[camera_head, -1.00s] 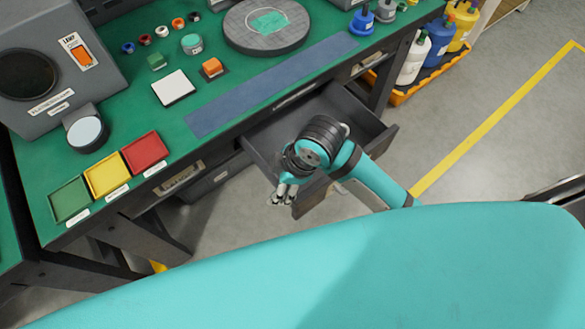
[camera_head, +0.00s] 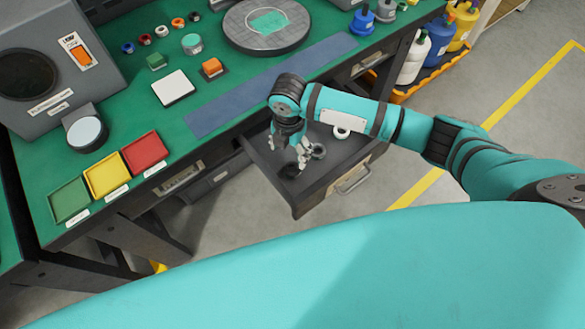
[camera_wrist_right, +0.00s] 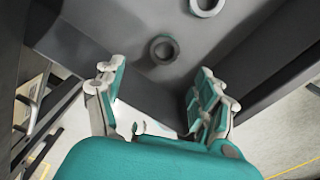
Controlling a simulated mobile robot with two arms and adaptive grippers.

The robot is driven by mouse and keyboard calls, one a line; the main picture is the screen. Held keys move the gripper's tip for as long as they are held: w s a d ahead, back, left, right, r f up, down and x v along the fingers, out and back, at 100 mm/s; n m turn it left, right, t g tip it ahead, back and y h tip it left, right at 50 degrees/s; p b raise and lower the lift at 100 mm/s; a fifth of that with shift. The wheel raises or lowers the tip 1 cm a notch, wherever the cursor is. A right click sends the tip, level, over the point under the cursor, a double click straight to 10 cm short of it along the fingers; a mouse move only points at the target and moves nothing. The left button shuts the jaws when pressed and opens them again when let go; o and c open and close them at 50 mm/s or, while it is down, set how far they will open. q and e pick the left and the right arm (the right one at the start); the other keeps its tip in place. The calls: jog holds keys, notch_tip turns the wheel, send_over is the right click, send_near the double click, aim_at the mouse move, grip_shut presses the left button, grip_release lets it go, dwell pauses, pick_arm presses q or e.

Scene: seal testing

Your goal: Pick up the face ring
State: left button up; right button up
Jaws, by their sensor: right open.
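Rings lie in the open drawer (camera_head: 325,182): a pale ring (camera_head: 341,132), and a grey ring (camera_head: 318,151) nearer the gripper. I cannot tell which is the face ring. In the right wrist view, one grey ring (camera_wrist_right: 164,49) lies on the drawer floor beyond the fingertips, and another ring (camera_wrist_right: 207,5) is cut by the top edge. My right gripper (camera_head: 288,158) points down over the left part of the drawer. Its fingers (camera_wrist_right: 157,70) are spread and nothing is between them. A dark round patch (camera_head: 290,171) below it is unclear. My left gripper is not in view.
The drawer walls surround the rings closely. Above the drawer is the green bench (camera_head: 225,85) with a blue strip, a round grey plate (camera_head: 266,42) and a white square (camera_head: 175,88). Green, yellow and red trays (camera_head: 145,152) stand at its front left. Bottles (camera_head: 440,40) stand at the right.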

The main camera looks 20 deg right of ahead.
aim_at(292, 173)
notch_tip(292, 173, down, 4)
jog(key=shift+r, duration=0.1)
jog(key=f, duration=0.4)
jog(key=shift+s+d+f, duration=0.2)
jog(key=shift+s+f, duration=0.1)
jog(key=shift+f, duration=0.5)
jog(key=c, duration=1.1)
jog(key=shift+r, duration=0.1)
